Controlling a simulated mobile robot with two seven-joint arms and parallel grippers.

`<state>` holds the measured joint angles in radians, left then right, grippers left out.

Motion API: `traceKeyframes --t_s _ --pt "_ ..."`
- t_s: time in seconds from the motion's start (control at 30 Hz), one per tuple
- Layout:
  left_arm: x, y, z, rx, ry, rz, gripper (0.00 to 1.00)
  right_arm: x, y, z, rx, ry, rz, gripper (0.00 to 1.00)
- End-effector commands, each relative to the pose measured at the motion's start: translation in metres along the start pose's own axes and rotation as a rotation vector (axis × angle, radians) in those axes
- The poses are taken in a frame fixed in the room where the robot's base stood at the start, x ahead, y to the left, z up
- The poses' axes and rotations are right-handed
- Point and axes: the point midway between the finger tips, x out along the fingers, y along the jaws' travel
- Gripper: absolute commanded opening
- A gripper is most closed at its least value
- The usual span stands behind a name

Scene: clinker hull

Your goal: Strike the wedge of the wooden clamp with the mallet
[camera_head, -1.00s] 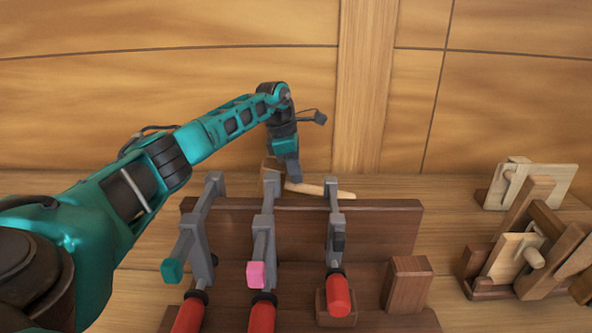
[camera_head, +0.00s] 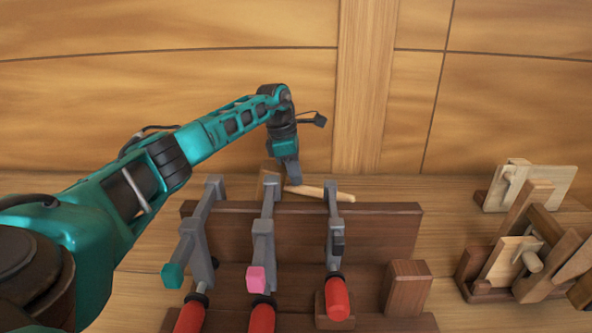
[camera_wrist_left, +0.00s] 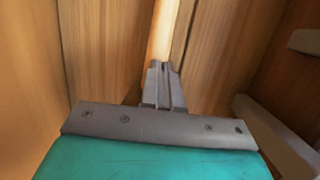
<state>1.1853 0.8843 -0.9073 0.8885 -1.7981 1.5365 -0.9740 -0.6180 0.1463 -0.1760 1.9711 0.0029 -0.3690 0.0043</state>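My left gripper (camera_head: 291,182) points down at the handle near the head. In the left wrist view the narrow fingers (camera_wrist_left: 164,88) sit close together in line with the pale handle (camera_wrist_left: 166,35); whether they grip it is unclear. Wooden clamps stand at the right, one behind (camera_head: 540,178) and several in a cluster in front (camera_head: 507,262). Their wedges are hard to tell apart. My right gripper is out of view.
The dark rack (camera_head: 385,228) holds several grey bar clamps with red handles, one (camera_head: 337,298) at its right, close in front of my left gripper. A brown block (camera_head: 408,287) stands right of them. The planked hull wall (camera_head: 150,95) rises behind. Some floor is clear between rack and wooden clamps.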

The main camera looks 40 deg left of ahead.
Motion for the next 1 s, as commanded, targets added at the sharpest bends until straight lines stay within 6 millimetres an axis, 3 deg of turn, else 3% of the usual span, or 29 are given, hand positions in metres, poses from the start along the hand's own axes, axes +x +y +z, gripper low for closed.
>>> traceKeyframes --t_s 0.03,1.0 --pt "0.014 -0.003 -0.021 -0.019 0.057 -0.022 0.0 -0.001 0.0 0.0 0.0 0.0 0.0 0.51" --pt "0.026 -0.004 -0.022 -0.02 0.056 -0.023 0.0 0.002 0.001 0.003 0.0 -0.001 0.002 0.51"
